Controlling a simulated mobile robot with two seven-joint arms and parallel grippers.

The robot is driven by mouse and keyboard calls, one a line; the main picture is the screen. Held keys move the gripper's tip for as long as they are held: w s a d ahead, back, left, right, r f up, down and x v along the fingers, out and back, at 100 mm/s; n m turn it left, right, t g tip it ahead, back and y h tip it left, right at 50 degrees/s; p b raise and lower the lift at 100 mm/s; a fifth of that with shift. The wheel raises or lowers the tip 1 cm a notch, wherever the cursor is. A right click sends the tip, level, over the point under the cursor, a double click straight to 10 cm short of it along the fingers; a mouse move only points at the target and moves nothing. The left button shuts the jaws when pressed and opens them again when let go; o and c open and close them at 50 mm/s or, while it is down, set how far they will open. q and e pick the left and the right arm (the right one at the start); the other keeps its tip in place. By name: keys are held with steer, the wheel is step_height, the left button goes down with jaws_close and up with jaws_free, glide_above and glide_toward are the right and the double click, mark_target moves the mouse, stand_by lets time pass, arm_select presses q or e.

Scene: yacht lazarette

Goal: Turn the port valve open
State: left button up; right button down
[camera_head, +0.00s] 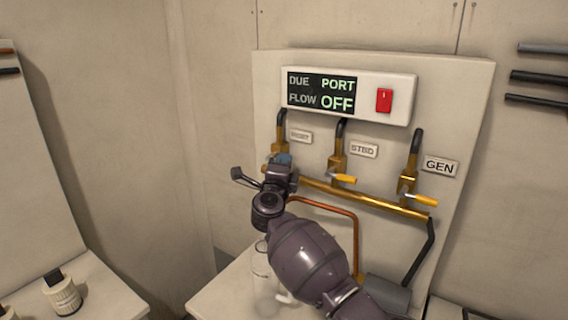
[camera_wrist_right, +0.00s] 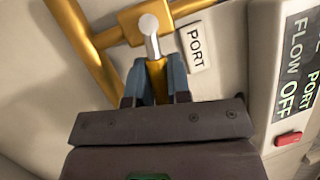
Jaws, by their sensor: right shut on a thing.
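The port valve is the leftmost of three valves on the panel. In the wrist view its brass body (camera_wrist_right: 130,27) and grey lever stem (camera_wrist_right: 149,28) show beside the PORT label (camera_wrist_right: 196,47). My right gripper (camera_wrist_right: 157,82) is shut on the valve's yellow handle (camera_wrist_right: 157,76), with a blue finger on each side. In the head view my right gripper (camera_head: 284,160) covers most of this valve. The display (camera_head: 322,92) reads DUE PORT and FLOW OFF. My left gripper is out of view.
The STBD valve (camera_head: 337,165) and GEN valve (camera_head: 407,184) sit to the right on the same brass pipe (camera_head: 372,200). A red switch (camera_head: 384,100) is beside the display. A clear cylinder (camera_head: 263,280) stands below my gripper. A white jar (camera_head: 63,295) stands at lower left.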

steer(key=shift+a+f+m+t+h+b, duration=0.15)
steer(key=shift+m+h+b, duration=0.15)
steer(key=shift+m+b, duration=0.55)
steer(key=shift+f+m+t+h+b, duration=0.15)
steer(key=shift+m+h+b, duration=0.3)
steer(key=shift+b, duration=0.7)
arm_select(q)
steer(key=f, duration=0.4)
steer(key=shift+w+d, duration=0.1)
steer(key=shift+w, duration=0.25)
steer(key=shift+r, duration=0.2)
arm_select(e)
steer(key=c, duration=1.1)
jaws_free()
steer(key=shift+c, duration=0.2)
steer(key=shift+o, duration=0.3)
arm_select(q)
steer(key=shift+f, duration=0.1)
arm_select(e)
steer(key=shift+f, duration=0.15)
